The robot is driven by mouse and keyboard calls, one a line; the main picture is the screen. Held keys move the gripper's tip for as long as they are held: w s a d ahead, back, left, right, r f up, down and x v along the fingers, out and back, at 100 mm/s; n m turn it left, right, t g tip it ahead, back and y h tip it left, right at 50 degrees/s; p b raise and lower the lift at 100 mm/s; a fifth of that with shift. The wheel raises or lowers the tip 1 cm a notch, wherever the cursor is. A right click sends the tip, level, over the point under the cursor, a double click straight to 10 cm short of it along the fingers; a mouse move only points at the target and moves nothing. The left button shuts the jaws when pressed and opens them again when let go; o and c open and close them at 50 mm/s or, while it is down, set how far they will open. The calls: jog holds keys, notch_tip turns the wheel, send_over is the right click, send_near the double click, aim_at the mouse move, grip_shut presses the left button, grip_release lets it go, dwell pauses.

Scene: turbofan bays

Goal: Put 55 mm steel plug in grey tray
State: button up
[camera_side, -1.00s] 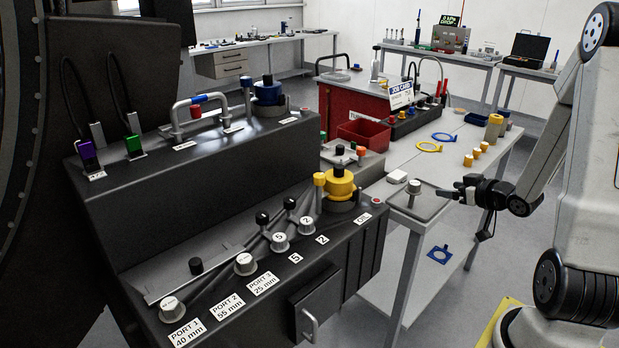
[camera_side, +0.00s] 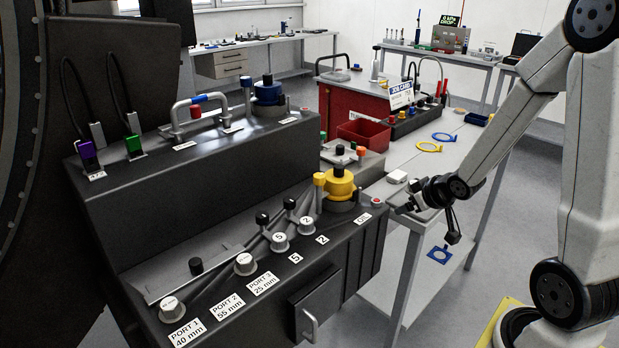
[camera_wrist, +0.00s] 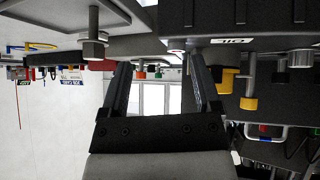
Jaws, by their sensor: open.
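A steel plug (camera_wrist: 94,47) with a stem and wider head shows outside the jaws, beyond the left finger. I cannot read the size of the tray plug.
The dark console (camera_side: 350,250) carries raised knobs and a yellow fitting (camera_side: 340,185) close to my gripper. A red bin (camera_side: 364,131) and blue and yellow rings lie farther back on the bench.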

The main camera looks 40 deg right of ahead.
jog(key=s+a+n+g+y, duration=0.1)
jog(key=s+a+g, duration=0.1)
jog(key=a, duration=0.7)
jog(key=s+a+n+g+y, duration=0.1)
jog(key=s+a+g, duration=0.2)
jog(key=a, duration=0.6)
jog(key=shift+g+y, duration=0.4)
